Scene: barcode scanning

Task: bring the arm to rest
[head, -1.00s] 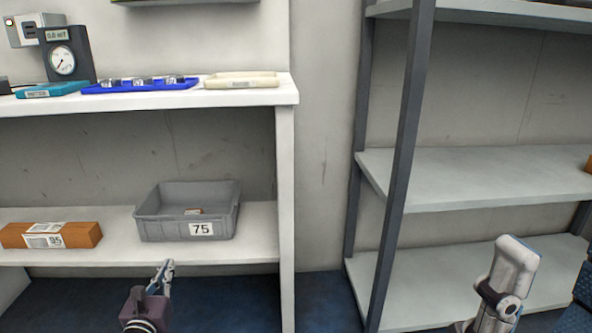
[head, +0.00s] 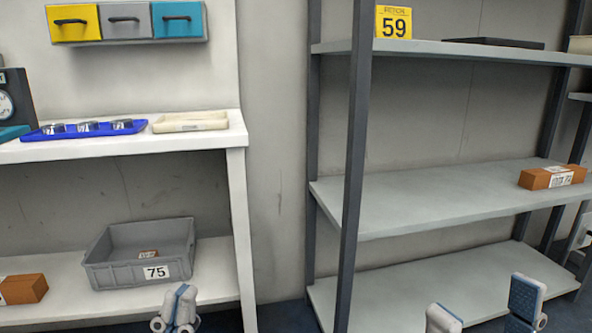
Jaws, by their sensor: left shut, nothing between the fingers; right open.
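My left gripper (head: 178,309) is at the bottom edge of the head view, in front of the lower shelf of the white bench and just below the grey bin. Its fingers are together with nothing between them. My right gripper (head: 482,315) is at the bottom right, in front of the lowest shelf of the metal rack. Its two fingers are wide apart and empty. The rest of both arms is out of the picture.
A grey bin (head: 112,276) labelled 75 and a brown box (head: 25,289) sit on the white bench's lower shelf. The metal rack (head: 355,170) has a front post between my grippers. Another brown box (head: 552,177) lies on its middle shelf; its lowest shelf (head: 385,296) looks clear.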

